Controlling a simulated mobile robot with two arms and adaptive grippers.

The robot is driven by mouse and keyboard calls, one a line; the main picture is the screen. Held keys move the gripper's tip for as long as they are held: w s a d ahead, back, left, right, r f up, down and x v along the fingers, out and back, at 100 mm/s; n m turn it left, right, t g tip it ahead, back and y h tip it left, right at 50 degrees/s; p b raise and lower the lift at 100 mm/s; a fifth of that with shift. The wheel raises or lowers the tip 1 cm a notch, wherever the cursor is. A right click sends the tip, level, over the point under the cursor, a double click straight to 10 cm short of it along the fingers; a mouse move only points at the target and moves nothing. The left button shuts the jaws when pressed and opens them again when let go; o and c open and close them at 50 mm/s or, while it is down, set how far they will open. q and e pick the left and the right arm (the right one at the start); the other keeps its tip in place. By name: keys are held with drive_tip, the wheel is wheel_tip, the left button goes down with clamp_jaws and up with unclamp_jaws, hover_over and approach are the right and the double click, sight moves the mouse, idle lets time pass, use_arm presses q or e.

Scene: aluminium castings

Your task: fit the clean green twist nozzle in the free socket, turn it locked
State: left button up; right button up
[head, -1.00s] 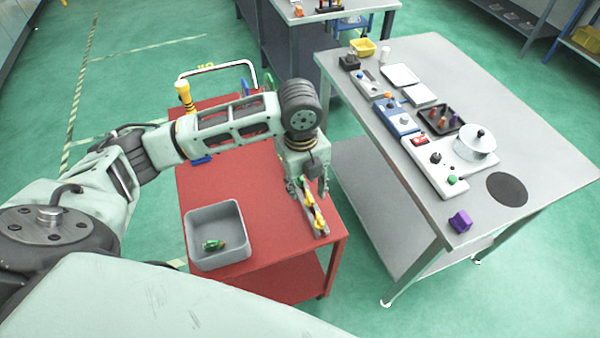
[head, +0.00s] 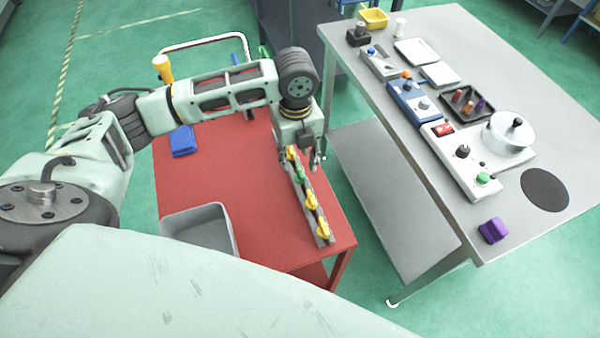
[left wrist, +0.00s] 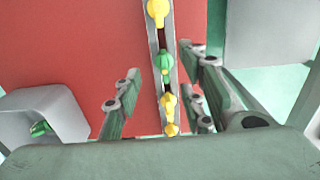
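A narrow grey rail (head: 325,241) on the red cart top carries several twist nozzles in a row. A green nozzle (left wrist: 163,62) stands in it between yellow ones, such as the end yellow nozzle (left wrist: 158,10). My left gripper (head: 301,162) is over the rail's far part, pointing down. In the left wrist view its fingers (left wrist: 160,64) are open and apart, either side of the row, with nothing held. Another green piece (left wrist: 40,128) lies in the grey bin. I cannot tell which green one is clean, nor make out the free socket. My right gripper is out of view.
The grey bin (head: 232,228) stands at the cart's near left. A blue block (head: 183,140) lies at its far left. The grey bench (head: 440,55) on the right holds panels, a tray, a pot (head: 510,136) and a purple block (head: 493,230). A gap separates cart and bench.

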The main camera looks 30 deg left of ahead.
sight(298, 177)
use_arm(q)
drive_tip(key=shift+s+d+f, duration=0.1)
drive_tip(key=shift+s+f, duration=0.05)
drive_tip(key=shift+f, duration=0.25)
drive_tip(key=f+p, duration=0.1)
drive_tip(key=f, duration=0.4)
drive_tip(key=shift+d+f, duration=0.1)
drive_tip(key=shift+d, duration=0.1)
clamp_jaws()
